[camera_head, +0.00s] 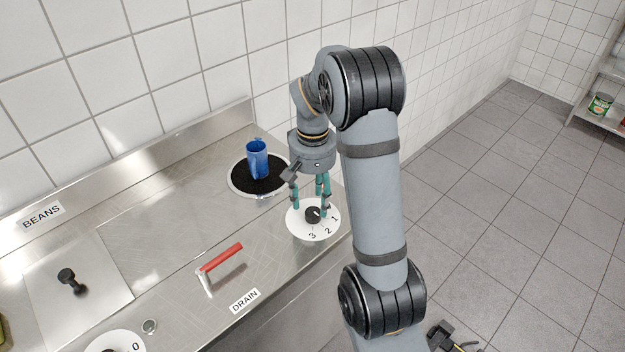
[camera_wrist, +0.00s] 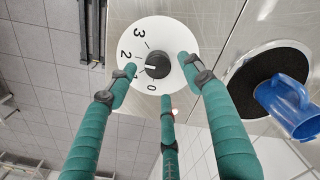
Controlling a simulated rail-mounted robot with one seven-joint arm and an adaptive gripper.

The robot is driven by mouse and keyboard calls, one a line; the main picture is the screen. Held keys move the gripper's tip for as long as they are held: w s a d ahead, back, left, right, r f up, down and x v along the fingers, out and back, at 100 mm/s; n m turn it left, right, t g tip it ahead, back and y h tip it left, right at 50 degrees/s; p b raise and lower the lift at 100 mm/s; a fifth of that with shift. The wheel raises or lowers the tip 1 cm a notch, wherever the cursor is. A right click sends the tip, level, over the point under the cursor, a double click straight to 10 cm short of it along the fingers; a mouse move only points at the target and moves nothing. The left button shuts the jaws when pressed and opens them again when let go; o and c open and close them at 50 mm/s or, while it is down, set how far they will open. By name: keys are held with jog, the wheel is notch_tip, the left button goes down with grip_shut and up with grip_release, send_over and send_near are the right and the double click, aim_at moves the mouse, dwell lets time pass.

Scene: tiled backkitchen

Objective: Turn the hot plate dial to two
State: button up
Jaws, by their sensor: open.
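The hot plate dial is a round white plate (camera_head: 297,223) with printed numbers and a black knob (camera_head: 313,215) in its middle. In the wrist view, the knob (camera_wrist: 158,66) has a white mark pointing left, toward the side with 1 and 2; its exact setting is hard to tell. My gripper (camera_head: 312,203) points down over the dial, its three teal fingers spread apart. In the wrist view, my gripper (camera_wrist: 158,78) has its fingertips around the knob with visible gaps. One finger partly hides the number area. The black hot plate (camera_head: 240,177) lies behind the dial.
A blue mug (camera_head: 257,160) stands on the hot plate, close to my gripper. A red handle (camera_head: 222,257) rises from the steel counter near the DRAIN label (camera_head: 245,301). Another dial (camera_head: 118,343) and a black-knobbed lid (camera_head: 72,280) are left. The counter ends just right of the dial.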

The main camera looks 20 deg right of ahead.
aim_at(313, 210)
notch_tip(313, 210, up, 9)
jog(key=shift+f, duration=0.15)
jog(key=shift+f, duration=0.15)
dwell(0.4)
notch_tip(313, 210, down, 12)
jog(key=shift+s+r, duration=0.1)
dwell(0.3)
jog(key=shift+r, duration=0.1)
